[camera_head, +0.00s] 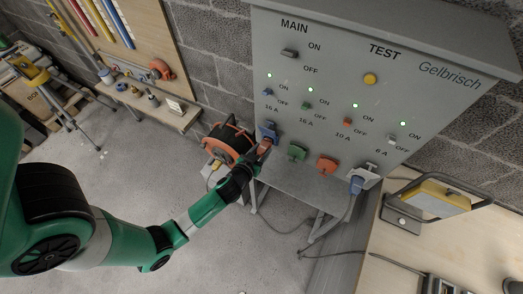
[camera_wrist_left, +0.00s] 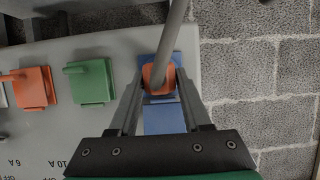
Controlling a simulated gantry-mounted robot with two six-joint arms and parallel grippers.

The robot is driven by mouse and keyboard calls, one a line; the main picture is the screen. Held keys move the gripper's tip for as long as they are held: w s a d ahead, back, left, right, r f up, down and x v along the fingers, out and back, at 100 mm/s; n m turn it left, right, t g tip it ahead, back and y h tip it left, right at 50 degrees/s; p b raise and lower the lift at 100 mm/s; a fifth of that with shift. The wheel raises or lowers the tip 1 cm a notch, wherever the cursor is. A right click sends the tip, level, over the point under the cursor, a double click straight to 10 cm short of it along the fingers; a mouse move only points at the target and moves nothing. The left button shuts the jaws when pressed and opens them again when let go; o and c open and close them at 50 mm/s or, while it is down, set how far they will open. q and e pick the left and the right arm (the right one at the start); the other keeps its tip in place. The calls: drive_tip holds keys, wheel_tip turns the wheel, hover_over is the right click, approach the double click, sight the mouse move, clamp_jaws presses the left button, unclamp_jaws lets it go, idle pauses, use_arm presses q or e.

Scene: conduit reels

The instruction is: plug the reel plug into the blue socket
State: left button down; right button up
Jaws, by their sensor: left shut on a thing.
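The blue socket (camera_head: 267,130) is the leftmost of the row of sockets on the grey panel. My left gripper (camera_head: 263,149) is at it, shut on the orange reel plug (camera_head: 265,143). In the left wrist view the fingers close on the two sides of the plug (camera_wrist_left: 158,79), which covers part of the blue socket (camera_wrist_left: 165,118). A thick grey cable (camera_wrist_left: 173,40) runs from the plug. I cannot tell how far the plug sits in the socket. The orange and black cable reel (camera_head: 228,142) is behind my left gripper. My right gripper is out of view.
A green socket (camera_head: 297,152) and an orange socket (camera_head: 327,164) sit beside the blue one. A yellow work lamp (camera_head: 433,196) lies on the wooden bench at right.

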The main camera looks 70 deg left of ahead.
use_arm(q)
drive_tip(key=shift+w+a, duration=0.35)
drive_tip(key=shift+w, duration=0.05)
idle(0.4)
drive_tip(key=shift+c, duration=1.4)
unclamp_jaws()
drive_tip(key=shift+s+d+r, duration=0.25)
drive_tip(key=shift+s+d, duration=0.1)
drive_tip(key=shift+s, duration=0.05)
drive_tip(key=v, duration=1)
drive_tip(key=shift+s+p, duration=0.2)
drive_tip(key=shift+p, duration=0.2)
drive_tip(key=shift+d, duration=0.1)
